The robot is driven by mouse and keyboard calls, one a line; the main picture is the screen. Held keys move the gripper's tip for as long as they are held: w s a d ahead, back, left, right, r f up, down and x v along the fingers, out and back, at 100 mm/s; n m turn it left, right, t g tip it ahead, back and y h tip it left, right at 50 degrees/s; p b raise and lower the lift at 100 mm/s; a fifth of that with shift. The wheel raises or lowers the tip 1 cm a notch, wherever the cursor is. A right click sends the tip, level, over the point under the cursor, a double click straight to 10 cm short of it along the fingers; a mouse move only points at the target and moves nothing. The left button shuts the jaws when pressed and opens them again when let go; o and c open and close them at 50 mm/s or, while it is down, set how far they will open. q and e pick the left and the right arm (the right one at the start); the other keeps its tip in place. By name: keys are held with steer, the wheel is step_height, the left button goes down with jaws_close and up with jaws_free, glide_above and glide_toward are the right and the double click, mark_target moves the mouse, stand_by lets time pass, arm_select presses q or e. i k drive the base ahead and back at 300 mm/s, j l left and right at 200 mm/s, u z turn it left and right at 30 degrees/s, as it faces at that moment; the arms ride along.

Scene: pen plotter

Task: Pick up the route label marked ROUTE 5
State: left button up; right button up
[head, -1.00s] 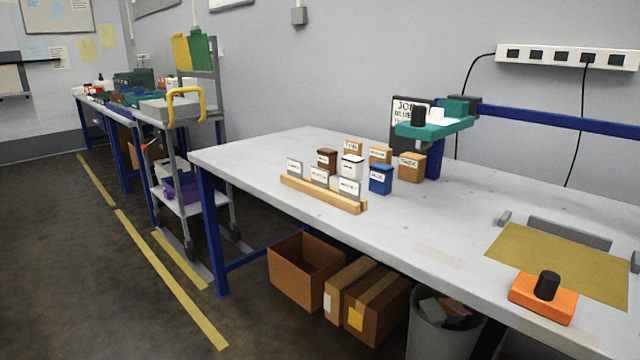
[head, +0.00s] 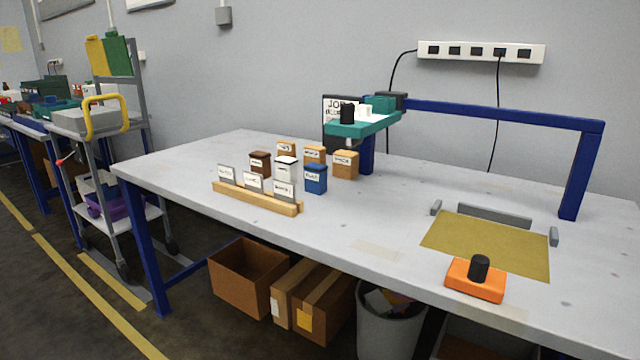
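Three small grey label plates stand in a slotted wooden rack (head: 256,199) near the left front of the table: a left label (head: 226,174), a middle label (head: 253,182) and a right label (head: 284,191). Their print is too small to read, so I cannot tell which is marked ROUTE 5. Neither of my grippers is in view.
Behind the rack on the table (head: 380,225) stand a blue box (head: 316,179), a white box (head: 286,172), a brown box (head: 260,164) and several tan boxes (head: 345,164). An orange block with a black knob (head: 475,280) lies by the tan mat (head: 485,245). The table's middle is mostly clear.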

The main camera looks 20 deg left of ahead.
mark_target(253, 182)
steer(key=j+z, duration=0.8)
steer(key=j, duration=0.2)
steer(key=k+j+z, duration=0.1)
steer(key=j, duration=0.25)
steer(key=k+j+z, duration=0.1)
steer(key=j, duration=0.3)
steer(key=k+j+z, duration=0.1)
steer(key=j, duration=0.2)
steer(key=k+j, duration=0.05)
